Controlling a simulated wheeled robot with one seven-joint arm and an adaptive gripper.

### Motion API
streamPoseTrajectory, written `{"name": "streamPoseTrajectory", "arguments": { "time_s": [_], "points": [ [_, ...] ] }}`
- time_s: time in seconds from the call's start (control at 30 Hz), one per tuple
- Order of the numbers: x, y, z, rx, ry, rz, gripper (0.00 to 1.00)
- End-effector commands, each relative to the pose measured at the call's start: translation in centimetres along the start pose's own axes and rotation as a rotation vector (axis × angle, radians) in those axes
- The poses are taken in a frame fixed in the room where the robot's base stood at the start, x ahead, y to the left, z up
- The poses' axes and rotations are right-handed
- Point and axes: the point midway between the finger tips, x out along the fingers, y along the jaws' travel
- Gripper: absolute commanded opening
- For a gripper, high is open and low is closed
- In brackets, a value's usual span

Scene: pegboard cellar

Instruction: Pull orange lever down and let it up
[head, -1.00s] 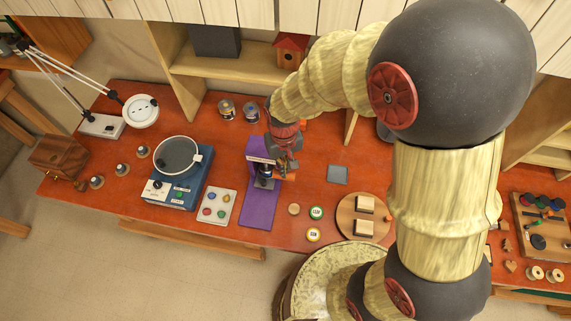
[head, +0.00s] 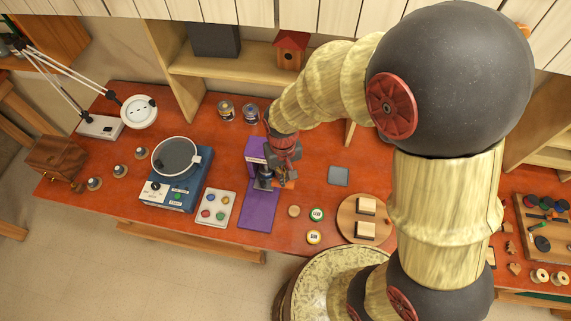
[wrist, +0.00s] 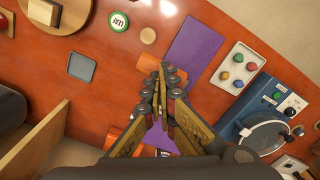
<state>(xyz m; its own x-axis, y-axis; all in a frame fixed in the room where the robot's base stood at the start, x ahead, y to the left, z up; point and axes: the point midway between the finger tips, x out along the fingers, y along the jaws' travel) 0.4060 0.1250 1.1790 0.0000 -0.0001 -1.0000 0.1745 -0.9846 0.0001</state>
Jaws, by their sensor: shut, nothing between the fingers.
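The purple press (head: 258,211) stands on the red bench, with its upright part (head: 256,149) behind and a dark cylinder (head: 263,172) at its middle. The orange lever (head: 289,184) shows as a small orange piece at the press's right side, mostly hidden by my gripper. My gripper (head: 285,180) points down at the lever, its fingers together and empty. In the wrist view, the shut fingertips (wrist: 161,72) overlap the orange lever (wrist: 149,62). I cannot tell whether they touch it. The purple base (wrist: 199,48) lies beyond.
A button panel (head: 215,209) and a blue device (head: 173,192) with a round plate stand left of the press. Right of it are small round discs (head: 316,214), a grey square (head: 338,176) and a round wooden board (head: 350,228). Two tins (head: 226,110) stand behind.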

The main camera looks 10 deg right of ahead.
Motion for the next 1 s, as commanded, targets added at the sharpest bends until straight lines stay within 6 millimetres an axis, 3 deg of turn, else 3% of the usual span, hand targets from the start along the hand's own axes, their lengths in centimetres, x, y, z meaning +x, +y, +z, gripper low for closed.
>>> {"name": "streamPoseTrajectory", "arguments": {
  "time_s": [0.4,1.0],
  "points": [
    [2.5,-0.3,0.6,0.0,0.0,0.0,0.0],
    [3.5,-0.4,0.7,0.0,-0.001,0.0,0.0]
  ]
}}
